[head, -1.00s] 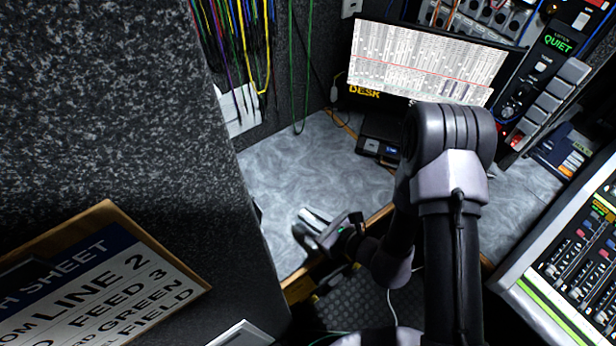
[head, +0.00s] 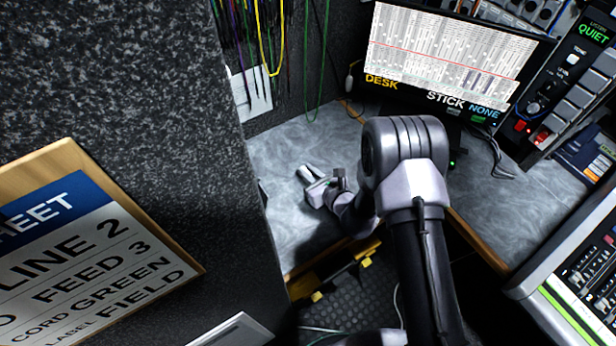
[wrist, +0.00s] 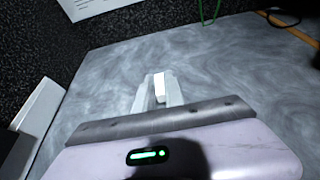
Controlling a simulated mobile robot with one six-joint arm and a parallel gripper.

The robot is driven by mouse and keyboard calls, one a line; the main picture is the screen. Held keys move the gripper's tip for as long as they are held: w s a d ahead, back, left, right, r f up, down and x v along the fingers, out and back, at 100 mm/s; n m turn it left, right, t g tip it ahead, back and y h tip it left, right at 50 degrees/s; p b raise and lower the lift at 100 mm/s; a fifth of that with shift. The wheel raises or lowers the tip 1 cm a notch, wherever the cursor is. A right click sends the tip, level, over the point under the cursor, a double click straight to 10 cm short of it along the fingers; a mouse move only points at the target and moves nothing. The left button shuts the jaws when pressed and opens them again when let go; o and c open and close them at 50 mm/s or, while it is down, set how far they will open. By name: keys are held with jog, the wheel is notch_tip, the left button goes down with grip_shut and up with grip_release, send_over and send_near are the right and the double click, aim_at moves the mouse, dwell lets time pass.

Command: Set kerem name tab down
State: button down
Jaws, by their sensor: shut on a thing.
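My gripper (head: 307,174) is over the grey marbled desktop (head: 295,215), on its left part near the dark speckled partition. In the wrist view my gripper (wrist: 158,92) is shut on a small white piece, the name tab (wrist: 159,86), which shows between the two pale fingers. No lettering on the tab can be read. I cannot tell whether the tab touches the desktop (wrist: 220,75) or is held a little above it. In the head view the tab cannot be told apart from the fingers.
A monitor (head: 450,55) stands at the back of the desk. A speckled partition (head: 150,90) rises at left, bearing a framed cue sheet (head: 90,255). Coloured cables (head: 265,35) hang at the back left. A mixing console (head: 580,270) is at right. Desktop around the gripper is clear.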

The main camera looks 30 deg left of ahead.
jog(key=shift+f, duration=0.55)
jog(key=c, duration=1.4)
grip_release()
jog(key=shift+c, duration=0.2)
